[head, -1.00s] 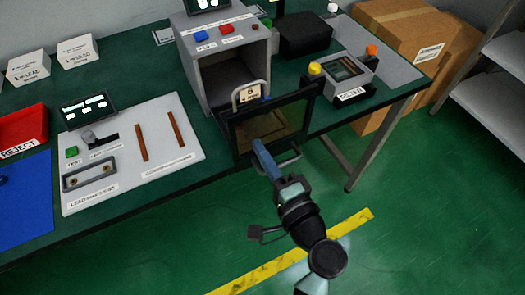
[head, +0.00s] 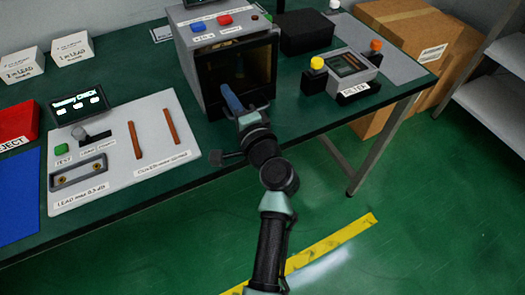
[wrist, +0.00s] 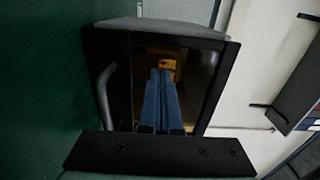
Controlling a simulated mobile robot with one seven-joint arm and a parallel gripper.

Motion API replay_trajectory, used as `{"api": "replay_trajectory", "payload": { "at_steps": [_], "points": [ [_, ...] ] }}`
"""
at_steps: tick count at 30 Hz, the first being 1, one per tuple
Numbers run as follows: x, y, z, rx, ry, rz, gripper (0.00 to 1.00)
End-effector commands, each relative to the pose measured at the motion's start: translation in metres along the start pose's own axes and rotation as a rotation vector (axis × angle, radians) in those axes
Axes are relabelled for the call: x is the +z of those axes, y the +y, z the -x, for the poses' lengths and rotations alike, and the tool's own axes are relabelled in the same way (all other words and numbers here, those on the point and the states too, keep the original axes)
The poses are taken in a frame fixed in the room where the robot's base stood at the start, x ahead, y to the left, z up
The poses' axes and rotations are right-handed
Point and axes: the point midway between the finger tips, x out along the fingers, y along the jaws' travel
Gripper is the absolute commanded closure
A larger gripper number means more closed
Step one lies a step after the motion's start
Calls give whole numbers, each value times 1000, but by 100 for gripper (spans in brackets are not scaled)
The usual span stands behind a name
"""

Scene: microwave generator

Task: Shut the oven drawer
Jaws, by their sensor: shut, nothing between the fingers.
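The oven (head: 183,62) is a grey box on the green bench. Its drawer front (head: 264,62), a black frame with a dark window, sits against the oven's opening; I cannot tell whether a small gap is left. My gripper (head: 226,91) has blue fingers, shut with nothing between them, and is in front of the window. The wrist view shows the fingers (wrist: 162,82) over the window, with the drawer's black frame (wrist: 215,85) around it. The curved grey handle (wrist: 105,95) is beside the fingers in that view. Whether the fingertips touch the front is unclear.
Blue and red buttons (head: 225,20) are on the oven's top. A panel with a small screen (head: 80,105) lies to the left. A device with yellow and orange knobs (head: 347,66) and a black box (head: 306,32) stand to the right.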

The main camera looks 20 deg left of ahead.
Motion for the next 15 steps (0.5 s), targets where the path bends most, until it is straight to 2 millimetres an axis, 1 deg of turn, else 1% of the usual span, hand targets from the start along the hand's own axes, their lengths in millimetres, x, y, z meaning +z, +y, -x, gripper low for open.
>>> {"api": "replay_trajectory", "payload": {
  "at_steps": [1,6,15],
  "points": [
    [0,2,-7,0,-2,2,100],
    [0,1,-21,0,-1,0,100],
    [0,-1,-31,-1,1,1,100]
  ]
}}
